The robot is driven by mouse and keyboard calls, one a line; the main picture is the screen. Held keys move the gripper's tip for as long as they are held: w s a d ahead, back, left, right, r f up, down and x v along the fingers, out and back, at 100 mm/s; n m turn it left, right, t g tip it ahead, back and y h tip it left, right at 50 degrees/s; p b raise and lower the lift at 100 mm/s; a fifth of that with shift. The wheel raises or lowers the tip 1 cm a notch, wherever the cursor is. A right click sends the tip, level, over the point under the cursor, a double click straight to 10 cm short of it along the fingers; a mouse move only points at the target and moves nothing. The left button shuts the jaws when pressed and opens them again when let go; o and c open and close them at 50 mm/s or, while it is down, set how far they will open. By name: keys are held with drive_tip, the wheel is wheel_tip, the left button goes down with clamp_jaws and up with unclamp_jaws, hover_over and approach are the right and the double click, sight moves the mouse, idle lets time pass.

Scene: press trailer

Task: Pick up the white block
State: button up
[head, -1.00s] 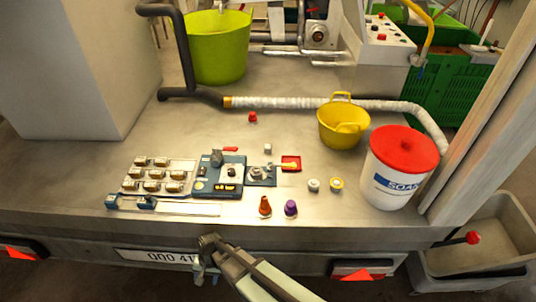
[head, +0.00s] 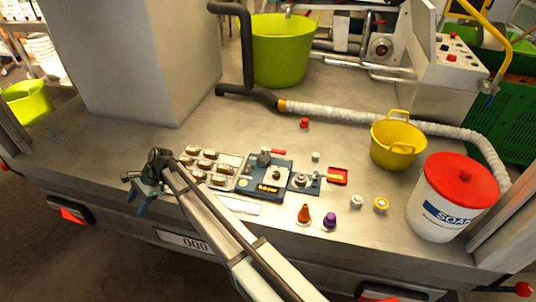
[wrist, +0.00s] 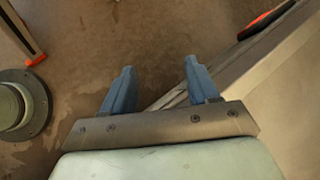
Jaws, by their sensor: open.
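A small whitish block (head: 316,156) sits on the metal trailer bed (head: 330,230), behind a blue-grey fixture (head: 302,182) and left of a red tray (head: 337,176). It is small and pale in the head view and does not show in the wrist view. My gripper (head: 136,195) is at the left of the bed's front edge, well left of the block. In the wrist view its two blue fingers (wrist: 159,72) are apart with nothing between them. Brown floor and part of the trailer edge show beyond them.
A panel of several brown-topped parts (head: 213,163) and a blue device (head: 265,178) lie between my gripper and the block.

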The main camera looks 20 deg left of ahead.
drive_tip(key=w+r+n, duration=0.1)
drive_tip(key=w+r, duration=0.4)
drive_tip(key=w, duration=0.1)
drive_tip(key=w+d+r+n+t+h, duration=0.1)
drive_tip(key=w+d+r+n+t, duration=0.2)
drive_tip(key=w+d+n, duration=1.1)
drive_tip(key=w+d+r+t+h, duration=0.1)
drive_tip(key=w+d+t+h, duration=0.1)
drive_tip(key=w+d, duration=1.6)
drive_tip(key=n+t+h, duration=0.1)
drive_tip(key=n+h, duration=0.2)
drive_tip(key=n, duration=0.4)
hover_over(316, 154)
drive_tip(key=f, duration=0.5)
drive_tip(key=shift+w+a+f, duration=0.15)
drive_tip(key=shift+a+f, duration=0.1)
drive_tip(key=shift+s+d+f, duration=0.1)
drive_tip(key=shift+d+f, duration=0.05)
drive_tip(key=shift+f, duration=1.2)
drive_tip(key=shift+s+d+f, duration=0.1)
drive_tip(key=shift+d+f, duration=0.05)
drive_tip(key=shift+f, duration=1.2)
clamp_jaws()
drive_tip(key=shift+r, duration=0.15)
